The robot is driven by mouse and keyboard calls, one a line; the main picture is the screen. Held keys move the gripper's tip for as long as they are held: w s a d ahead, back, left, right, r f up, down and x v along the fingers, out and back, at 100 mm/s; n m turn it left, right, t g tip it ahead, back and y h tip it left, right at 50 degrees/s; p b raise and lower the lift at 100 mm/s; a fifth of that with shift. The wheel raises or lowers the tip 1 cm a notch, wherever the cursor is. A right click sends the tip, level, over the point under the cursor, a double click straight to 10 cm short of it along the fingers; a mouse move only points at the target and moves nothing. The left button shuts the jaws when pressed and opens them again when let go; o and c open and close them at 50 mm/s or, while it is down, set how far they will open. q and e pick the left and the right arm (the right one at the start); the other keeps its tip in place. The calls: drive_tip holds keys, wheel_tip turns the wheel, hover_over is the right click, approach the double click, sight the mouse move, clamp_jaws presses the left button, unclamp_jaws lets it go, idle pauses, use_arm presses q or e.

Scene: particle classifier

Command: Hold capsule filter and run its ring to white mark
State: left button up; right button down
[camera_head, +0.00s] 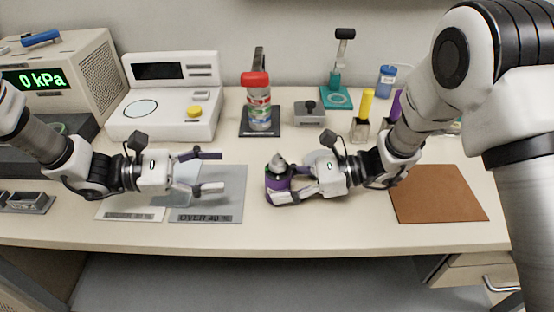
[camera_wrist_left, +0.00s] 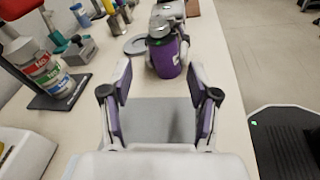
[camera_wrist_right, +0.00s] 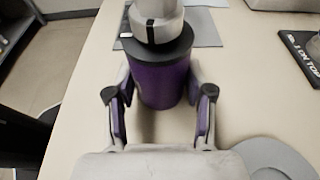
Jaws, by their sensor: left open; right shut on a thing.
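The capsule filter looks like a purple cylinder (camera_head: 277,181) with a dark rim and a pale grey top, upright above the table's middle. My right gripper (camera_head: 280,187) is shut around its purple body, also seen in the right wrist view (camera_wrist_right: 162,85). There a white collar (camera_wrist_right: 155,30) with a short black mark sits above the dark rim; I cannot tell whether this collar is the ring. A small white patch shows on the body in the left wrist view (camera_wrist_left: 176,59). My left gripper (camera_head: 218,172) is open and empty, left of the filter and apart from it.
A grey mat (camera_head: 208,213) lies below my left gripper. A brown mat (camera_head: 438,205) lies at the right. A stand with a red-topped striped container (camera_head: 259,105), a grey block (camera_head: 309,115) and a white instrument (camera_head: 165,115) stand behind. The front middle is clear.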

sight(272, 163)
use_arm(q)
drive_tip(key=n, duration=0.1)
drive_tip(key=s+n+t, duration=0.1)
drive_tip(key=n, duration=0.1)
drive_tip(key=d+n+t+h, duration=0.1)
drive_tip(key=shift+s+r, duration=0.15)
drive_tip(key=shift+s, duration=0.25)
drive_tip(key=shift+d+n+t, duration=0.1)
drive_tip(key=shift+n+t, duration=0.4)
drive_tip(key=x, duration=1.1)
drive_tip(key=shift+w+d, duration=0.15)
drive_tip(key=shift+d, duration=0.25)
drive_tip(key=shift+c, duration=0.4)
clamp_jaws()
